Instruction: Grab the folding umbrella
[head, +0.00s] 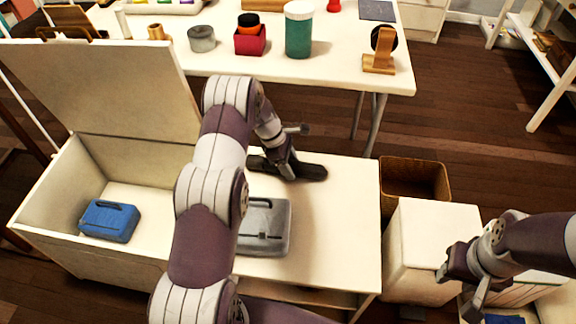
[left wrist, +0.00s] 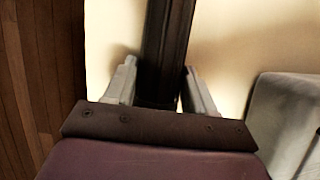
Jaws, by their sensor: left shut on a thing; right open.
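The folding umbrella (head: 313,173) is a dark, long, narrow bundle on the white bench top, behind a grey case. My left gripper (head: 288,171) is at the umbrella, its fingers on either side of it and shut on it. In the left wrist view the dark umbrella (left wrist: 167,45) runs between the two grey fingers (left wrist: 155,85). My left arm hides part of the umbrella and the bench. My right gripper (head: 460,290) is open and empty at the lower right, apart from the umbrella.
The grey case (head: 267,241) lies on the bench top (head: 335,225) close to my left arm. At left, an open-lidded bin (head: 55,190) holds a blue case (head: 108,220). A wicker basket (head: 415,178) and white cabinet (head: 430,240) stand at right. A cluttered table (head: 340,65) is behind.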

